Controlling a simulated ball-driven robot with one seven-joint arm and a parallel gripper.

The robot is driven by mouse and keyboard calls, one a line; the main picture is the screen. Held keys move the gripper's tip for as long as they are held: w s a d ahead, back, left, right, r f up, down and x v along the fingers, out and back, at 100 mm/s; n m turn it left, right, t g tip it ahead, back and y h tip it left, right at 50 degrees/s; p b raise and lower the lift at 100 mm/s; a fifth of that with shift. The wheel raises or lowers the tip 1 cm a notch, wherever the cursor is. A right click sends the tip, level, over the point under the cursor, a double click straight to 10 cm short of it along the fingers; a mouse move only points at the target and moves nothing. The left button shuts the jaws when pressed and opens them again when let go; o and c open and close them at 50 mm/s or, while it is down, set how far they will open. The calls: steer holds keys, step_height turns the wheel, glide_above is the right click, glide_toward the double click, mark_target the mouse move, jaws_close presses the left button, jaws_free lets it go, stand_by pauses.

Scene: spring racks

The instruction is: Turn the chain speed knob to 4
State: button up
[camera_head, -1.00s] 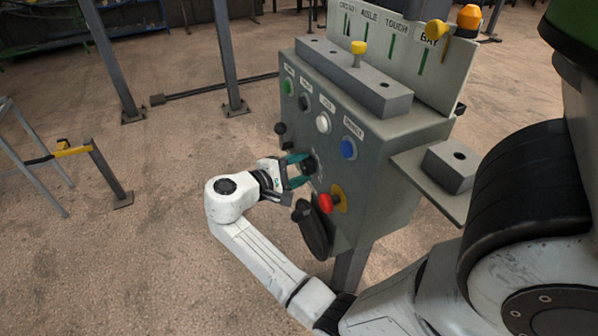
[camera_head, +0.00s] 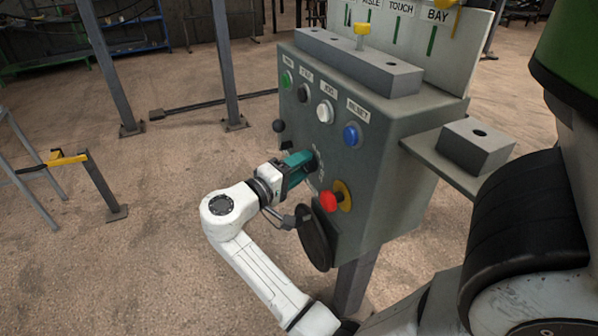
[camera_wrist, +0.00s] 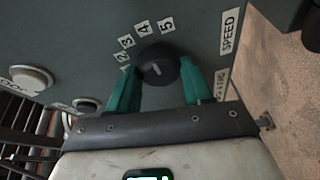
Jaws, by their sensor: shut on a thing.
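The chain speed knob (camera_wrist: 158,70) is round and dark, on the grey-green face of the control box, with labels 2, 3, 4 and 5 around it and a SPEED plate (camera_wrist: 230,31). Its short white mark appears to point up and slightly left, roughly toward the 4 (camera_wrist: 143,28). My gripper (camera_wrist: 160,80) has its teal fingers on either side of the knob, shut on it. In the head view my gripper (camera_head: 306,165) is against the front of the box, and its fingers mostly hide the knob.
The control box (camera_head: 385,190) has green, black, white and blue buttons above the knob. A red knob on a yellow plate (camera_head: 331,200) and a black round part (camera_head: 314,238) sit below, close to my wrist.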

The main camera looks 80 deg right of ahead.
steer(key=shift+f, duration=0.15)
steer(key=o, duration=1)
steer(key=shift+o, duration=0.2)
steer(key=b+v, duration=0.1)
steer(key=v, duration=0.9)
steer(key=shift+w+a+b, duration=0.2)
steer(key=shift+a+b, duration=0.15)
